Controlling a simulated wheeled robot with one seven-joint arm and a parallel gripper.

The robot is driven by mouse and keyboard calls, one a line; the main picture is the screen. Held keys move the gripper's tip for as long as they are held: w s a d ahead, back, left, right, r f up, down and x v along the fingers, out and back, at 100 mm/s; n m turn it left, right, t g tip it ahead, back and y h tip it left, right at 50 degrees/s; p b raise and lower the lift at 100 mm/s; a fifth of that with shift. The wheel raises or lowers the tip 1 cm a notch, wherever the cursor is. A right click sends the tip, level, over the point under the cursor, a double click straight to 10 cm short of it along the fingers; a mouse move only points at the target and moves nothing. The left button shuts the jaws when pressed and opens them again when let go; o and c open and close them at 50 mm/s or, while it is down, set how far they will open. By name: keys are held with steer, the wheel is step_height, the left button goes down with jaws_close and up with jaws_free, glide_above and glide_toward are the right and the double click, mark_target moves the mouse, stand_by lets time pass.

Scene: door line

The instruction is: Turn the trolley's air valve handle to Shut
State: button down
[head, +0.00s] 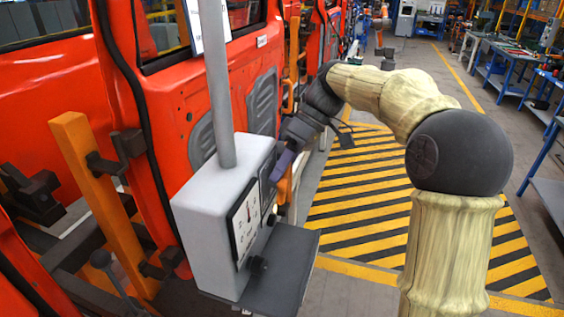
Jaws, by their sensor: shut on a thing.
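The trolley's grey control box (205,195) stands at the centre-left on a grey post. Its front face, seen at a steep angle, carries a white dial (245,222) with dark marks and a red mark, too small to read. My gripper (275,170) reaches in from the right, its fingers against the far part of that face by a dark plate. It is shut on the valve handle, which is mostly hidden by the fingers and the viewing angle. I cannot tell the handle's exact position.
A dark shelf (285,265) juts out under the box. A red door (170,110) stands close behind the box, with an orange upright (95,200) at left. Yellow-and-black striped floor (350,205) lies open beneath my arm. Workbenches (500,65) line the far right.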

steer(key=c, duration=1.3)
jaws_free()
steer(key=shift+r, duration=0.1)
steer(key=p+v, duration=1.6)
steer(key=v, duration=0.1)
steer(key=shift+r, duration=0.1)
